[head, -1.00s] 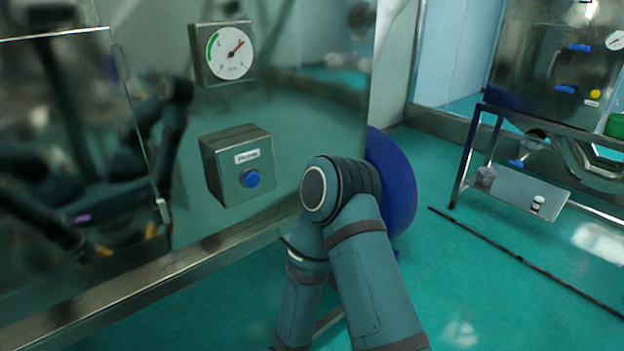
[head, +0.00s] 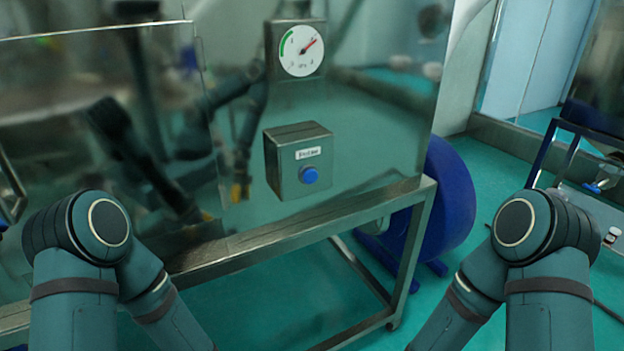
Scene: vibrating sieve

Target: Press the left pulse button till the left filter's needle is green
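A grey metal box (head: 287,168) with a blue pulse button (head: 309,175) is fixed to the shiny metal panel. A small white label sits above the button. Above the box is a round white gauge (head: 301,51) with a green arc at its left. Its red needle points to the upper right, outside the green arc. Only the upper parts of my two arms show, one at the lower left and one at the lower right. Neither gripper is directly in view, and both arms are apart from the button.
The panel stands on a metal frame (head: 412,262) with open floor below. A large blue round body (head: 451,200) stands behind the frame at the right. Another metal stand (head: 560,150) is at the far right. Green floor (head: 255,310) is clear in front.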

